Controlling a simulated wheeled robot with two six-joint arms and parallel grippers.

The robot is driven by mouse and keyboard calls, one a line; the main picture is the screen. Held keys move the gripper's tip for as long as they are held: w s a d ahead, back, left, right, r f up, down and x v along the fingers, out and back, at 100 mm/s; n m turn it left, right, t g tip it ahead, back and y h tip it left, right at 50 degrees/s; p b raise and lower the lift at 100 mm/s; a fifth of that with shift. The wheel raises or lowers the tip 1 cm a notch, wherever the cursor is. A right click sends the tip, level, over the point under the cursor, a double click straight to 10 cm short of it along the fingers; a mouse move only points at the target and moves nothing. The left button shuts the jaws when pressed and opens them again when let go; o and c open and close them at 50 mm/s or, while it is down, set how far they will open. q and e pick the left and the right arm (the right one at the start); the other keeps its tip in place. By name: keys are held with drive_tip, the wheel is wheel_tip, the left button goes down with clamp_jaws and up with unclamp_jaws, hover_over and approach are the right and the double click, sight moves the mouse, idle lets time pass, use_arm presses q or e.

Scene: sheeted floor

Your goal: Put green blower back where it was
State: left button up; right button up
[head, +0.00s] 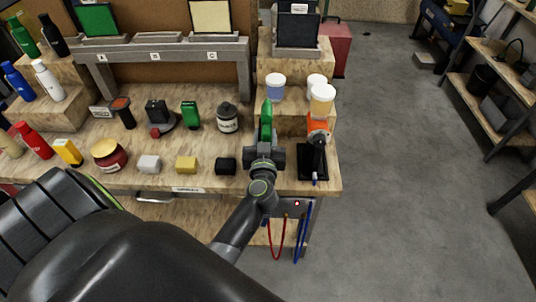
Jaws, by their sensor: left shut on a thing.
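My left gripper (264,148) is over the right part of the wooden workbench (218,148), its arm coming in from the lower left. It is shut on the green blower (267,114), whose green body points up and away beyond the fingers. The blower's lower part is hidden by the gripper. Whether the blower touches the bench I cannot tell. My right gripper is not in view.
Right of the gripper, an orange tool (318,126) with a black nozzle stands on a black base (308,166). Behind are jars (322,98) on a wooden step. Left are a black cube (225,166), a yellow cube (186,164) and a lidded jar (228,120).

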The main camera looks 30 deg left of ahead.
use_arm(q)
wheel_tip(320, 180, down, 5)
drive_tip(key=b, duration=0.3)
drive_tip(key=shift+d+f, duration=0.1)
drive_tip(key=shift+o, duration=1.2)
drive_tip(key=shift+f, duration=0.1)
drive_tip(key=o, duration=0.4)
